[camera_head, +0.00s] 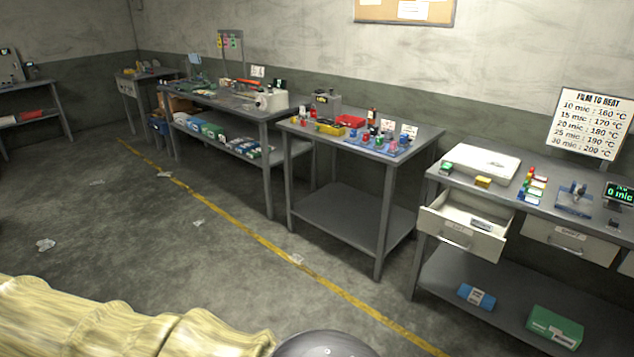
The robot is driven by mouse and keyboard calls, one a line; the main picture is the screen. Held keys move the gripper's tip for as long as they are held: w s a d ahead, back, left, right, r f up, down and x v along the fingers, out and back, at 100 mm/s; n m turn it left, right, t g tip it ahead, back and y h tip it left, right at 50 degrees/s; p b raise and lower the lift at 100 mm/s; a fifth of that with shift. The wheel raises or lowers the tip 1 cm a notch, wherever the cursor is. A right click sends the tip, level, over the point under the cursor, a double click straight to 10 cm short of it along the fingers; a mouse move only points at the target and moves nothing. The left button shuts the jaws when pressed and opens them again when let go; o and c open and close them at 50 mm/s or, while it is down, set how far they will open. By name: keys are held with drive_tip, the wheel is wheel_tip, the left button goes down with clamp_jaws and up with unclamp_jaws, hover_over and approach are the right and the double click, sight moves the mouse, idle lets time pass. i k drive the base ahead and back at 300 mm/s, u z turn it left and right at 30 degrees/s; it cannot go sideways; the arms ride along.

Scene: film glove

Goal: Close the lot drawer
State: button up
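The open drawer (458,234) is at the right, under the top of the right-hand grey workbench (445,185). It is pulled well out, its pale front tilted in the view, with a handle and a small label that looks like "LOT". A small grey and white item (482,223) lies inside it. My gripper is not in view. A pale yellow ribbed cover at the bottom left and a dark rounded shape at the bottom centre fill the near edge; they look like parts of my own body.
A second drawer (569,239) to the right is shut. A white box (481,161) and small coloured boxes stand on the benchtop. A blue box (476,296) and a green box (553,327) lie on the lower shelf. The middle table (350,208) stands left. The floor before the benches is mostly clear, with scraps.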

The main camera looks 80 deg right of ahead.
sight(448, 219)
drive_tip(key=i, duration=0.35)
drive_tip(key=z, duration=3.85)
